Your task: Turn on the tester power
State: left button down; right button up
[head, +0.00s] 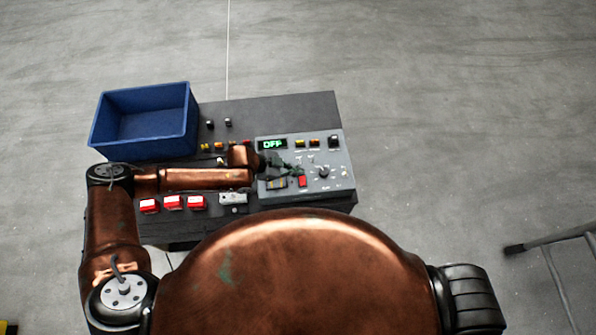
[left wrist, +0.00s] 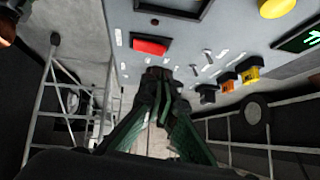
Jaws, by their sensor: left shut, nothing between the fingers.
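The tester (head: 345,160) is a grey panel on the dark bench. Its display (head: 273,144) reads OFF in green; part of it also shows in the left wrist view (left wrist: 310,38). A red switch (head: 302,181) sits at the panel's lower middle, and it shows in the left wrist view (left wrist: 151,46). My left gripper (head: 290,168) is over the panel, shut and empty. In the left wrist view its fingertips (left wrist: 160,80) are together beside the red switch; I cannot tell whether they touch the panel. My right gripper is not in view.
A blue bin (head: 144,115) stands at the bench's back left. Several red blocks (head: 173,202) lie along the front left. Yellow, orange and black switches (head: 315,142) line the panel's top. A metal frame (head: 560,250) stands at the right, and the floor behind is clear.

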aim_at(302, 180)
pick_arm(q)
jog(key=shift+w+f, duration=0.1)
jog(key=shift+f, duration=0.95)
jog(key=shift+f, duration=0.1)
jog(key=shift+w+a+f+b, duration=0.15)
jog(key=shift+f+b, duration=0.15)
jog(key=shift+b, duration=0.15)
jog(key=shift+r, duration=0.1)
jog(key=shift+s+r+p, duration=0.3)
jog(key=shift+s+p, duration=0.45)
jog(key=shift+p, duration=0.25)
